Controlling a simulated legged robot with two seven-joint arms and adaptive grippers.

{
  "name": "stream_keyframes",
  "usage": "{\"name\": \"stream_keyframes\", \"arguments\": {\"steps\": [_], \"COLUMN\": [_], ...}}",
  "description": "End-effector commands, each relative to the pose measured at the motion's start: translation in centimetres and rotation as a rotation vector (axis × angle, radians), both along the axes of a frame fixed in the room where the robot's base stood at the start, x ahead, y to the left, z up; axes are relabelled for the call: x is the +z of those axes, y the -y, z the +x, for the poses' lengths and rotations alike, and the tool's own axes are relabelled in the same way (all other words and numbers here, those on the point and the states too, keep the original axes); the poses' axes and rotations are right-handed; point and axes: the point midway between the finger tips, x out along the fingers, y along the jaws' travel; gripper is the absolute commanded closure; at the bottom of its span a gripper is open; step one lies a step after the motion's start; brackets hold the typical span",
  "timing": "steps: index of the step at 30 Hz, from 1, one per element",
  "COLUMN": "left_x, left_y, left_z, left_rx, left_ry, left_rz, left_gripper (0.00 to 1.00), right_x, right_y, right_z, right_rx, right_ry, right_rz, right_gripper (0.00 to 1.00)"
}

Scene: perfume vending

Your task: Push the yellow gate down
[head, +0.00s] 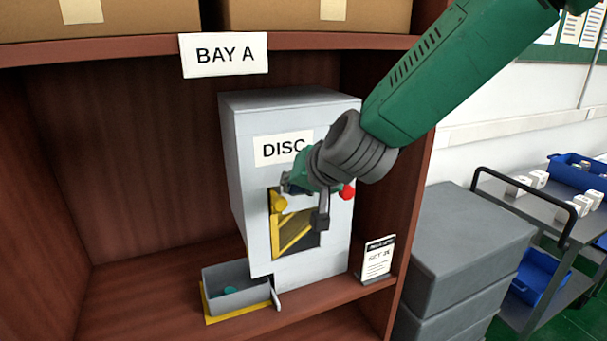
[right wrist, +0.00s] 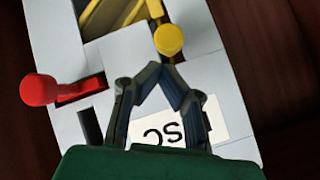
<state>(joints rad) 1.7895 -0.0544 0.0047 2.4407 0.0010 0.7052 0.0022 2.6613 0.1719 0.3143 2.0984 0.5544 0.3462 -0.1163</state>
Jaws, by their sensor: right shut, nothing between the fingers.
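The grey DISC machine (head: 290,110) stands on the shelf. The yellow gate (head: 292,232) shows in a dark opening in its front as a slanted yellow frame, with a round yellow knob (head: 279,202) at its upper left. In the right wrist view the yellow knob (right wrist: 168,40) lies just beyond my right gripper's fingertips (right wrist: 158,72). The fingers are shut and empty. I cannot tell whether they touch the knob. In the head view my right gripper (head: 304,190) is in front of the machine, partly covering the opening's top. My left gripper is not in view.
A red knob (head: 347,193) sticks out right of the opening. A grey tray (head: 237,290) on a yellow base stands at the machine's lower left. A small sign card (head: 377,260) stands at the right. Shelf walls close in both sides; grey bins (head: 455,250) are outside.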

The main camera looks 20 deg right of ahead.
Motion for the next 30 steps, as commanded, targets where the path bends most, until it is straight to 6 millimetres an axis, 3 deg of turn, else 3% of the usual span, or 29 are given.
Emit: {"name": "stream_keyframes", "arguments": {"steps": [17, 20, 27, 30], "left_x": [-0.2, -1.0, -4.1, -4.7], "left_y": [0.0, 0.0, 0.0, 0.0], "left_z": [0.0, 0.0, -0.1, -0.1], "left_rx": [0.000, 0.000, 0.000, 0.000], "left_ry": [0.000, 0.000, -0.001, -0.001], "left_rz": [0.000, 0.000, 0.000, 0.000], "left_gripper": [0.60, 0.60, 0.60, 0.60], "right_x": [-1.3, -2.4, -7.7, -8.9], "right_y": [-0.5, -0.5, -0.5, -0.5], "right_z": [0.1, 0.2, 0.2, 0.2], "right_rx": [0.000, 0.000, 0.000, -0.001], "right_ry": [0.001, 0.000, -0.005, -0.002], "right_rz": [0.000, -0.001, -0.001, 0.000], "right_gripper": [1.00, 1.00, 1.00, 1.00]}}
